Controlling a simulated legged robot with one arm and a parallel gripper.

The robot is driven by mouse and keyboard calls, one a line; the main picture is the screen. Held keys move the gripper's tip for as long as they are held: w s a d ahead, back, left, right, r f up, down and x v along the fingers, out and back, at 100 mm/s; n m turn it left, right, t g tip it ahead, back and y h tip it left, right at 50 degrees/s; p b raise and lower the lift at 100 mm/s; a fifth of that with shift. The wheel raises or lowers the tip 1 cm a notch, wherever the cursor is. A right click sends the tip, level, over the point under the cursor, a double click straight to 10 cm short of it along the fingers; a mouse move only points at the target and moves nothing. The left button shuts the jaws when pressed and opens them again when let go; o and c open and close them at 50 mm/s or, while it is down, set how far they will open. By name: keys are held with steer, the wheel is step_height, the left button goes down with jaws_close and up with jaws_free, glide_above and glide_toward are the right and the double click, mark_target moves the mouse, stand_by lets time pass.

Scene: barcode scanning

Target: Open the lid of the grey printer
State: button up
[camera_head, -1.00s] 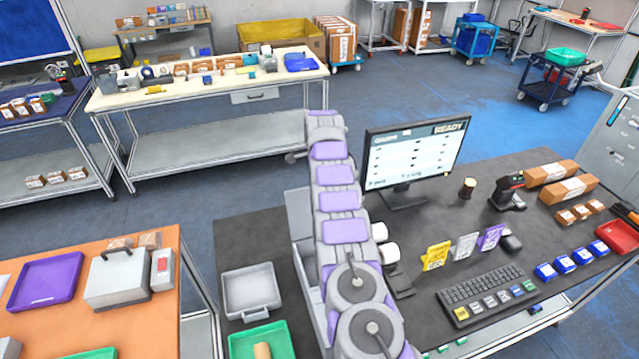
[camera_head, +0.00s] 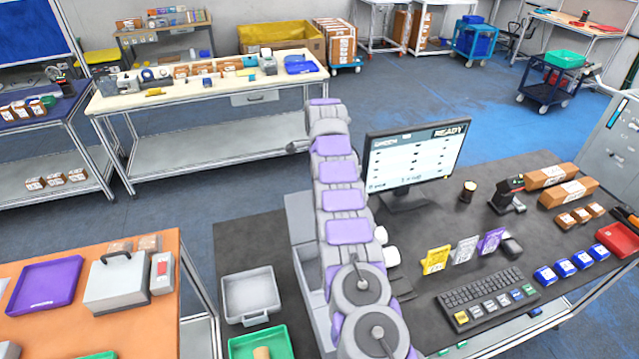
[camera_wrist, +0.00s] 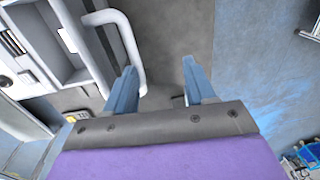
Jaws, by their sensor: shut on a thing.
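The grey printer (camera_head: 302,220) stands on the dark table in the head view, mostly hidden behind my arm. How far its lid is open cannot be told there. In the wrist view, grey printer parts (camera_wrist: 60,45) fill the upper left, with a recess beside a pale curved handle (camera_wrist: 127,40). My gripper (camera_wrist: 160,72) shows as two blue-grey fingers, apart from each other. The handle's lower end lies between them, against the left finger, and the gripper is shut on it. My gripper is hidden behind my arm in the head view.
A monitor (camera_head: 418,155) stands close to the right of my arm. A keyboard (camera_head: 488,298), upright cards (camera_head: 463,250) and a scanner (camera_head: 507,195) are further right. A grey tray (camera_head: 250,294) and a green tray (camera_head: 281,343) lie to the left of the printer.

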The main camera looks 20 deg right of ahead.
step_height(320, 180, up, 13)
steer(key=p, duration=0.8)
steer(key=shift+s+a+p, duration=0.15)
steer(key=shift+s+p, duration=0.15)
steer(key=shift+s, duration=0.05)
